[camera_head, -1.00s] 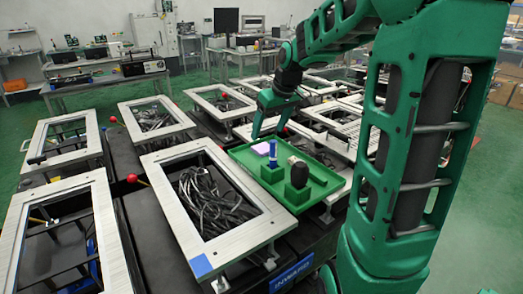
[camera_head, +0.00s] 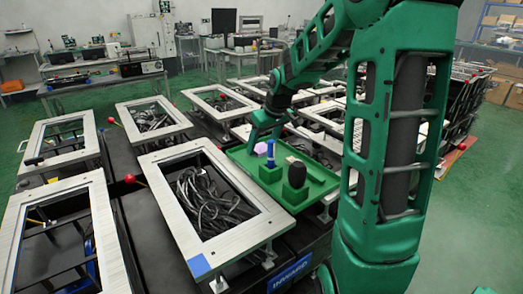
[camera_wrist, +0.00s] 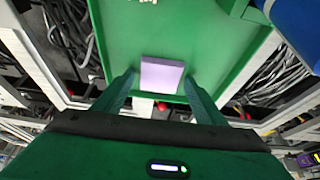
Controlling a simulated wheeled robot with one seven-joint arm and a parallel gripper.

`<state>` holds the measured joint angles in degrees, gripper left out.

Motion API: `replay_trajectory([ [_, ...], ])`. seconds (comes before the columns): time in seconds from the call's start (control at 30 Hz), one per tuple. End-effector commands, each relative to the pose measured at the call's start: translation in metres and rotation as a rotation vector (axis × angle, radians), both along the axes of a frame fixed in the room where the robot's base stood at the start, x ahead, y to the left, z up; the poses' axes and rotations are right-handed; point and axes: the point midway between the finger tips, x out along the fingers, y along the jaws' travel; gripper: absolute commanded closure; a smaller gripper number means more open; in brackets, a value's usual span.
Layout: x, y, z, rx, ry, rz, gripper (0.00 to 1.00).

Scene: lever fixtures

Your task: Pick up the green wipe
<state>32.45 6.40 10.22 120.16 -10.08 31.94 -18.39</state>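No separate green wipe shows. A small lavender block (camera_head: 261,148) lies on the green tray (camera_head: 325,185), near its far left edge. In the wrist view the lavender block (camera_wrist: 162,74) sits between my fingertips, with a gap on either side. My gripper (camera_head: 263,134) is open and empty, just above or at the block; the exact height is hard to tell. In the wrist view my gripper (camera_wrist: 161,80) has its two green fingers spread.
A blue upright item (camera_head: 271,154) and a dark rounded item (camera_head: 297,174) stand in green holders on the tray, near the block. Metal frames (camera_head: 207,207) with cables and a red-knobbed lever (camera_head: 130,179) lie to the left.

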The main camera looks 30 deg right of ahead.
Motion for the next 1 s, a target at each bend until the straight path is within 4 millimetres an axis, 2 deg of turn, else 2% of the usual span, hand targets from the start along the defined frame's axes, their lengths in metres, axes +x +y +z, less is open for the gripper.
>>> replay_trajectory([
  [0.03,0.000,0.000,0.000,0.000,0.000,0.000,0.49],
  [0.1,0.000,0.000,0.000,0.000,0.000,0.000,0.66],
  [0.13,0.000,0.000,0.000,0.000,0.000,0.000,0.71],
  [0.2,0.000,0.000,0.000,0.000,0.000,0.000,0.74],
  [0.57,0.000,0.000,0.006,0.000,-0.001,0.000,0.74],
  [0.73,0.000,0.000,0.022,-0.001,-0.002,0.000,0.74],
  [0.87,0.001,0.000,0.045,-0.002,-0.004,0.001,0.74],
  [1.0,-0.008,0.031,0.061,-0.002,-0.004,0.005,0.74],
])
